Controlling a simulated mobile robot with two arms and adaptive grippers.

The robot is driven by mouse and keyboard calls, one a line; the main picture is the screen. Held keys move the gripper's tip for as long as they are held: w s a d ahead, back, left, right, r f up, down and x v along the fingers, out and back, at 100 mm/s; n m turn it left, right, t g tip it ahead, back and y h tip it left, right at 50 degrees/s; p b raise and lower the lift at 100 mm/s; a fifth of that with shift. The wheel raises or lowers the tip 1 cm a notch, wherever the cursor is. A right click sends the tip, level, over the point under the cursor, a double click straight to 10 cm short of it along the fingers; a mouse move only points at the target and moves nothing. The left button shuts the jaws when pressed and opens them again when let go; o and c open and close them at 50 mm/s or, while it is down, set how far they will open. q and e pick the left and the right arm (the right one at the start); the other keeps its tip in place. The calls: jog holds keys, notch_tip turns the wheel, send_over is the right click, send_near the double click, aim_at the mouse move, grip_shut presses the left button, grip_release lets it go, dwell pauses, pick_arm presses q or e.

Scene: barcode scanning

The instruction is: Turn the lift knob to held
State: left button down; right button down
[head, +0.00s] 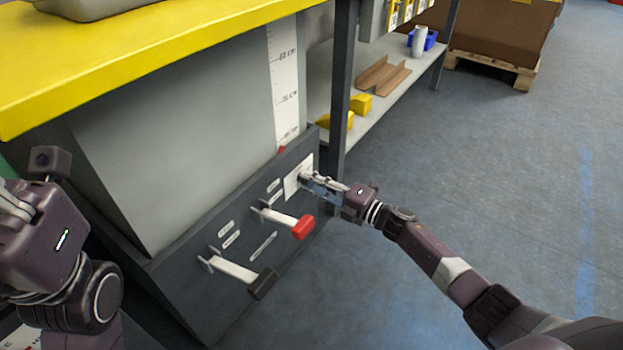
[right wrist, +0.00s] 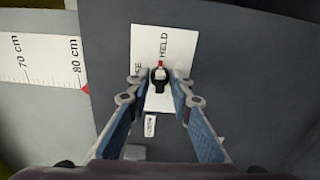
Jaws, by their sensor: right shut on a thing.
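The lift knob (right wrist: 159,83) is small and black with a white and red mark at its upper end. It sits on a white label plate (right wrist: 181,42) with HELD printed above it and a partly hidden word to its left. The mark points up, close to the word HELD. My right gripper (head: 311,181) is at the plate, and its two blue-padded fingers are shut on the knob's sides in the right wrist view. The knob is hidden by the fingers in the head view. My left gripper (head: 18,205) is at the left edge, away from the panel; its fingers are partly cut off.
The dark panel carries a red-ended lever (head: 303,227) and a black-ended lever (head: 263,284) left of the plate. A centimetre scale (head: 285,85) with a red pointer stands above. A dark post (head: 342,90) and a shelf are close behind. Blue floor is free on the right.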

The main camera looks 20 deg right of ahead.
jog(key=shift+m, duration=0.4)
jog(key=c, duration=2)
grip_release()
jog(key=shift+c, duration=0.2)
jog(key=shift+s+d, duration=0.1)
jog(key=v, duration=1.1)
jog(key=shift+s+d, duration=0.3)
